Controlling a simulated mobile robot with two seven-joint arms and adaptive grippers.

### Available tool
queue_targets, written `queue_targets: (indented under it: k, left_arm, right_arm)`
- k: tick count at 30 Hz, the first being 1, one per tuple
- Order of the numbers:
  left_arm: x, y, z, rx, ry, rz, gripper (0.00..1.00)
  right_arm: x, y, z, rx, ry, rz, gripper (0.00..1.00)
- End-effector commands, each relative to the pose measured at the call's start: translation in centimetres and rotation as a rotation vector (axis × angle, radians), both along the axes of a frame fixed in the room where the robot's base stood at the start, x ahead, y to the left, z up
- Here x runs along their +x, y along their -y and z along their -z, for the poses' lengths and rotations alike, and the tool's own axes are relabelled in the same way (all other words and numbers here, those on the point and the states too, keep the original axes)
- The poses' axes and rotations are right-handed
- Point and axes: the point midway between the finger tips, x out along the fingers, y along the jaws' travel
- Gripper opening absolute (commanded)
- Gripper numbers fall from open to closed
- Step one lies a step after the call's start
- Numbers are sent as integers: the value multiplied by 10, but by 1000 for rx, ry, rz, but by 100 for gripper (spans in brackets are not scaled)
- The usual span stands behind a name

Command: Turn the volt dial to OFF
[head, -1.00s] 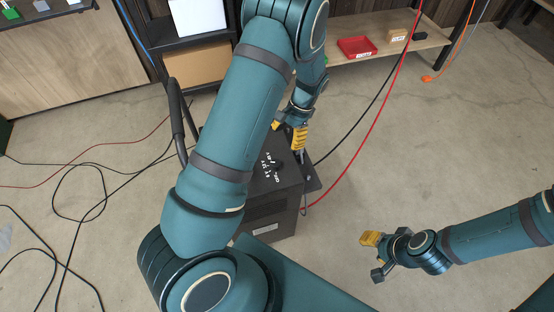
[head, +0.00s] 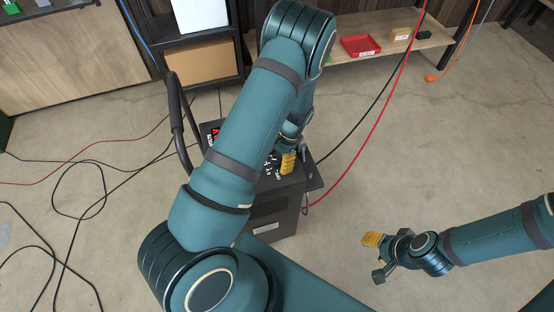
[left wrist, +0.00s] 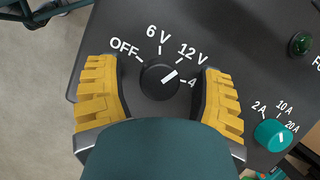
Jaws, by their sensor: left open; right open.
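The black volt dial (left wrist: 158,80) sits on the dark top panel of a cart-mounted unit. My right gripper (head: 374,258) is open and empty, above the floor at the right.
A teal amp dial (left wrist: 272,135) and a green lamp (left wrist: 300,43) are on the same panel, right of the volt dial. The unit's black handle (head: 176,120) rises at its left. A red cable (head: 377,120) hangs on the right. Black cables lie on the floor at left.

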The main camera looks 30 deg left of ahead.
Motion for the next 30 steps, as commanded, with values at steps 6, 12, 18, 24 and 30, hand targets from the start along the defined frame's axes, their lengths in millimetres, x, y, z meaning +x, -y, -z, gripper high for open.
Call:
queue_targets:
  k: [6,12,18,24,30]
  left_arm:
    - [0,0,0,0,0,0,20]
    - [0,0,0,0,0,0,0]
    - [0,0,0,-1,0,-9,0]
    - [0,0,0,-1,0,-71,0]
    - [-1,-1,1,-1,-1,-205,0]
  right_arm:
    - [0,0,0,0,0,0,46]
    - [0,0,0,0,0,0,46]
    - [0,0,0,0,0,0,46]
    - [0,0,0,0,0,0,46]
    - [0,0,0,0,0,0,46]
